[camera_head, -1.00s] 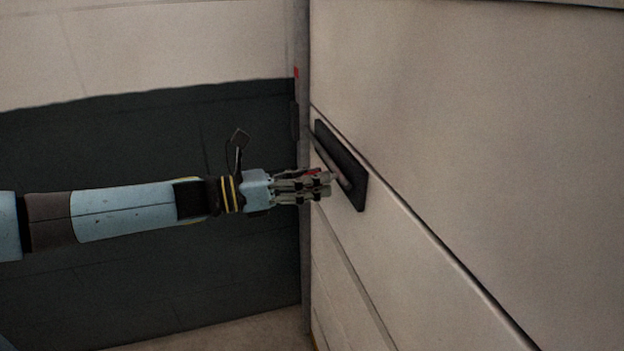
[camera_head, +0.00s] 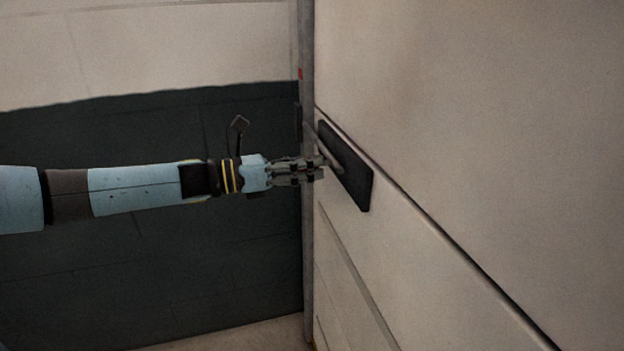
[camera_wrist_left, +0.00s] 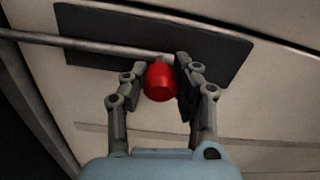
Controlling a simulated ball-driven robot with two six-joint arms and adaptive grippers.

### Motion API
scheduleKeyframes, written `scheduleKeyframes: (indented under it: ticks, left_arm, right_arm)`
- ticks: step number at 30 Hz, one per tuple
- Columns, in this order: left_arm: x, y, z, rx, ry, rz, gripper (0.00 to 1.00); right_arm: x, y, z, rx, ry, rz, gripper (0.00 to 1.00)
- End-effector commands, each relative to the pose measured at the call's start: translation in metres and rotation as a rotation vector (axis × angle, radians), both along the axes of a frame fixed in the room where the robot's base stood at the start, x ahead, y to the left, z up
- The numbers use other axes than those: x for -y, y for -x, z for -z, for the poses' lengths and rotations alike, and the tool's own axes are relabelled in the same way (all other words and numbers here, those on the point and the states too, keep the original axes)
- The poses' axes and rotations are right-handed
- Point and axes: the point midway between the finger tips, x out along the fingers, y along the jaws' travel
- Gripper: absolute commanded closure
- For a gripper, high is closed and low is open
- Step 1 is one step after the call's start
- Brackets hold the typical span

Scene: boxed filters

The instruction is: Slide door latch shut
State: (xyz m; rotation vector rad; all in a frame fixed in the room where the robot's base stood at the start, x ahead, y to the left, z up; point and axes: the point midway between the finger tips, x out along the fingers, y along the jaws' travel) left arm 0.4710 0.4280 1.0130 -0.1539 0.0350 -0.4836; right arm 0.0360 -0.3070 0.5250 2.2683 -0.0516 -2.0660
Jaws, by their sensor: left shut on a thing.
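The door latch is a dark plate (camera_head: 355,183) on the pale door, with a grey sliding bolt (camera_wrist_left: 90,43) along it and a red knob (camera_wrist_left: 159,82). My left gripper (camera_head: 318,168) is at the plate. In the left wrist view its two fingers stand on either side of the red knob, shut on it, and the bolt runs out to the left past the plate's edge. In the head view the bolt reaches toward the grey door post, and the fingers hide the knob. Whether the bolt's end sits in a catch cannot be told. My right gripper is not in view.
The pale door (camera_head: 480,130) fills the right side. A grey vertical post (camera_head: 308,240) stands at its left edge, with a small dark fitting (camera_head: 297,122) beside it. A dark and cream wall (camera_head: 120,270) lies behind my left arm. Open space surrounds the arm.

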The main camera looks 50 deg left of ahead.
Motion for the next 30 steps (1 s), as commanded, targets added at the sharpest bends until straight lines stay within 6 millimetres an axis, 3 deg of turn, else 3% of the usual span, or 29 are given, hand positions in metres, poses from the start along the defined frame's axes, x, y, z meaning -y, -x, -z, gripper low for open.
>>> scheduleKeyframes:
  ticks: [7, 8, 14, 23, 30]
  left_arm:
    - [-0.004, -0.002, -0.001, -0.004, -0.002, -0.009, 1.0]
    - [-0.004, -0.002, -0.001, -0.004, -0.002, -0.009, 0.71]
    - [-0.003, -0.002, -0.001, -0.003, -0.001, -0.008, 0.47]
    - [-0.004, 0.001, 0.0, -0.004, -0.002, -0.006, 0.47]
    - [-0.021, 0.035, 0.001, -0.01, -0.005, -0.003, 0.47]
  right_arm:
    - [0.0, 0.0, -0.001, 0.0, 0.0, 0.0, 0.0]
    - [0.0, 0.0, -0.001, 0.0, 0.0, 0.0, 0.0]
    - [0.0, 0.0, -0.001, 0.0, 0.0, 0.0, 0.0]
    - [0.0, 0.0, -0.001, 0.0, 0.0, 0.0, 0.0]
    - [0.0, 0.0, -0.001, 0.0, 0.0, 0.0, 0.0]
